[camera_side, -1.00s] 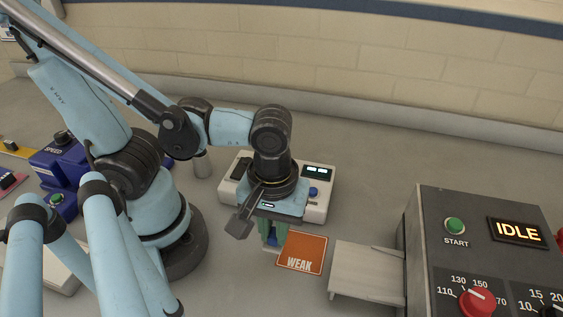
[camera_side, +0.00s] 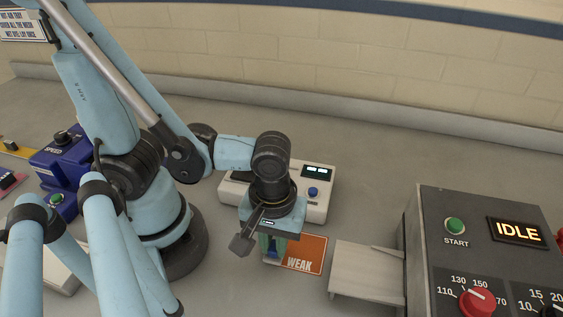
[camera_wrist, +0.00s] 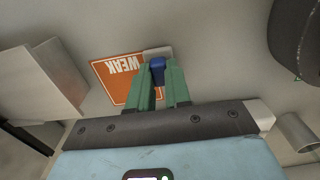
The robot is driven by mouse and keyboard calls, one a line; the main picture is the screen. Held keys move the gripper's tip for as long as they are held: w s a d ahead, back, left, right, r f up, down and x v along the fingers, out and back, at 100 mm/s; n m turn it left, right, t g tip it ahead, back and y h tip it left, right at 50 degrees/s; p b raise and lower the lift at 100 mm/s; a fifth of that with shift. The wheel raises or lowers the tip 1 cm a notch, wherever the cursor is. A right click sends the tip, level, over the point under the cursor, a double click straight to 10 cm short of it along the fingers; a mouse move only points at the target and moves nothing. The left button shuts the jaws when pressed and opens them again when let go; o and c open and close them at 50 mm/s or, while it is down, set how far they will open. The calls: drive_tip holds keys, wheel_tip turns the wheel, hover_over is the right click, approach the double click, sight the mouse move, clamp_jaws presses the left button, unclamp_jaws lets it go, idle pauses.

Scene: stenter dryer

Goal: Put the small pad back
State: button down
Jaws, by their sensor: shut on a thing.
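My gripper (camera_side: 272,250) points down, with its two green fingers shut on a blue grip. The blue grip (camera_wrist: 157,66) shows between the fingertips in the wrist view, with a pale grey pad (camera_wrist: 158,52) at its end. I take this to be the small pad. It is at the edge of an orange card marked WEAK (camera_side: 305,254), which also shows in the wrist view (camera_wrist: 120,80). The fingers hide much of the pad in the side view. I cannot tell whether it touches the bench or card.
A white device with a small display (camera_side: 318,182) stands just behind my gripper. A blue SPEED box (camera_side: 62,158) is far left. Bench behind is clear.

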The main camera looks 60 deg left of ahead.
drive_tip(key=shift+f, duration=0.1)
drive_tip(key=c, duration=1.1)
unclamp_jaws()
drive_tip(key=shift+r, duration=6.05)
drive_tip(key=w+a+m+t, duration=0.2)
drive_tip(key=w+a+m, duration=0.1)
drive_tip(key=w+a, duration=0.1)
drive_tip(key=w+a+m+t, duration=0.2)
drive_tip(key=w+a+m, duration=0.1)
drive_tip(key=w+a, duration=0.1)
drive_tip(key=w+a+m+t, duration=0.3)
drive_tip(key=w, duration=0.1)
drive_tip(key=shift+a+r, duration=0.35)
drive_tip(key=shift+a, duration=0.05)
